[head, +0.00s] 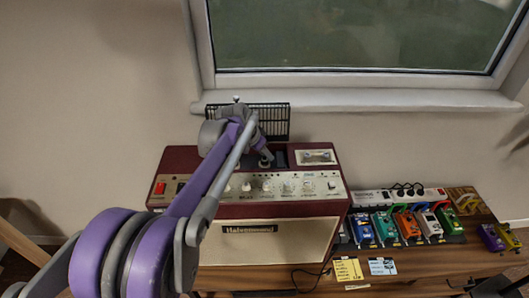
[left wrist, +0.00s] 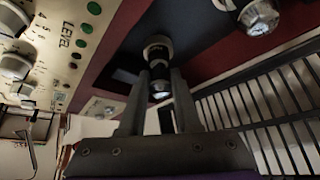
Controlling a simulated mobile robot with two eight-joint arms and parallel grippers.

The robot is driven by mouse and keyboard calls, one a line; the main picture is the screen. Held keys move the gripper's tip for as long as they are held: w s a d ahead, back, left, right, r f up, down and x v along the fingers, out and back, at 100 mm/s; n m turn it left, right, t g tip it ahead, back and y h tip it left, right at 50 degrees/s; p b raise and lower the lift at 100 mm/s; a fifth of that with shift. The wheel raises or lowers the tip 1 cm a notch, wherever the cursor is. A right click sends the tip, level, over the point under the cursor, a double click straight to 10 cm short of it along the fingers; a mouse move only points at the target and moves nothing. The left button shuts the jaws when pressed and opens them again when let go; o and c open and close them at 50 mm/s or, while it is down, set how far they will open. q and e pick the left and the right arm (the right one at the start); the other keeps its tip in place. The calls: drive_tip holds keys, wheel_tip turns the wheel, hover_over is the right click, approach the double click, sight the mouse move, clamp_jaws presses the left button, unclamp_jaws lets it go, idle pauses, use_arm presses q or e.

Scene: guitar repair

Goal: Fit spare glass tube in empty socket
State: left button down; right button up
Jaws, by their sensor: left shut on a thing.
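The amplifier (head: 280,211) is dark red with a cream control panel and a dark recess in its top. My left gripper (head: 265,158) reaches down over that recess. In the left wrist view its two dark fingers (left wrist: 160,95) are shut on the glass tube (left wrist: 159,88), whose shiny end shows between the fingertips. A dark round collar (left wrist: 157,48) sits right by the held tube, against the dark panel. I cannot tell whether the tube is seated in it. Another shiny tube (left wrist: 258,17) stands in the same panel at upper right. My right gripper is not in view.
A black wire grille (head: 275,119) stands behind the amplifier, close to my left gripper.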

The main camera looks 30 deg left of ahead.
use_arm(q)
drive_tip(key=shift+f, duration=0.2)
drive_tip(key=c, duration=0.5)
unclamp_jaws()
drive_tip(key=o, duration=0.4)
